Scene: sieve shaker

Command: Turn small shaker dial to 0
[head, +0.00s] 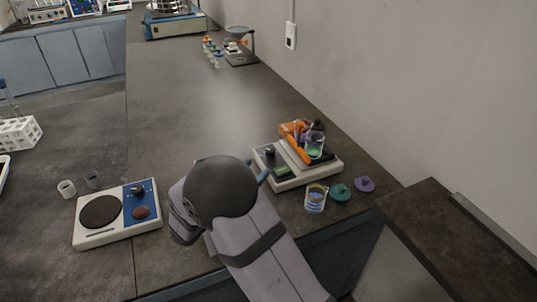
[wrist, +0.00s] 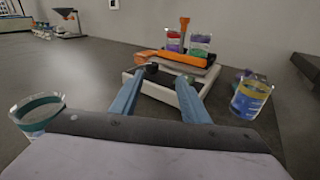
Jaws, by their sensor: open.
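The small shaker (head: 318,174) is a pale, low box with a dark dial (head: 269,153) and a green display (head: 282,170) on its front panel. It also shows ahead in the wrist view (wrist: 180,108), where the dark dial (wrist: 152,69) is small and partly hidden by a finger. My gripper (wrist: 167,76) is open, its two blue fingers spread and reaching towards the panel, with the left fingertip close to the dial. Whether it touches the dial I cannot tell. In the head view a blue fingertip (head: 263,175) shows beside the shaker's left edge. The dial's setting is unreadable.
An orange rack (head: 290,130) and a beaker (head: 314,148) are on the shaker. A hotplate (head: 85,233) stands left. The bench behind is mostly clear.

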